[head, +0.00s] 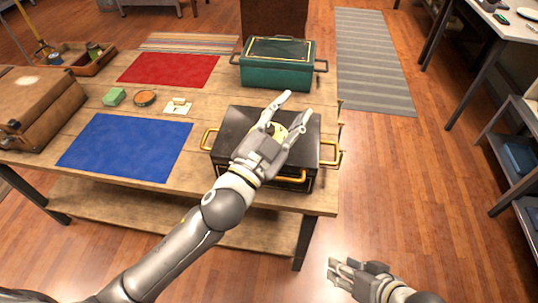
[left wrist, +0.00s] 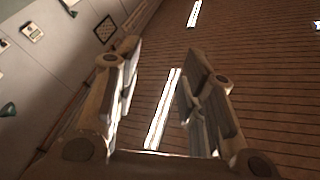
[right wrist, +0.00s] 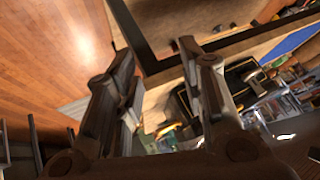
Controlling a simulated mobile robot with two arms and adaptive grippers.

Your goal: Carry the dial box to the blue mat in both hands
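The dial box, a black box with gold side handles (head: 228,128), stands upright on the wooden table near its right end. The blue mat (head: 125,147) lies flat and bare on the table to its left. My left gripper (head: 294,110) is over the box in the head view and hides part of its top, including most of a yellowish part. Its fingers are apart and empty in the left wrist view (left wrist: 158,85), which shows wall and ceiling. My right gripper (head: 342,272) is in front of the table's right end, apart from the box; its fingers are spread and empty in the right wrist view (right wrist: 160,70).
A teal box (head: 277,72) with side handles stands behind the black box. A red mat (head: 168,69), green block (head: 114,97), round dish (head: 145,97) and brown case (head: 38,105) are also on the table. Clear floor with a grey striped rug (head: 372,60) lies to the right.

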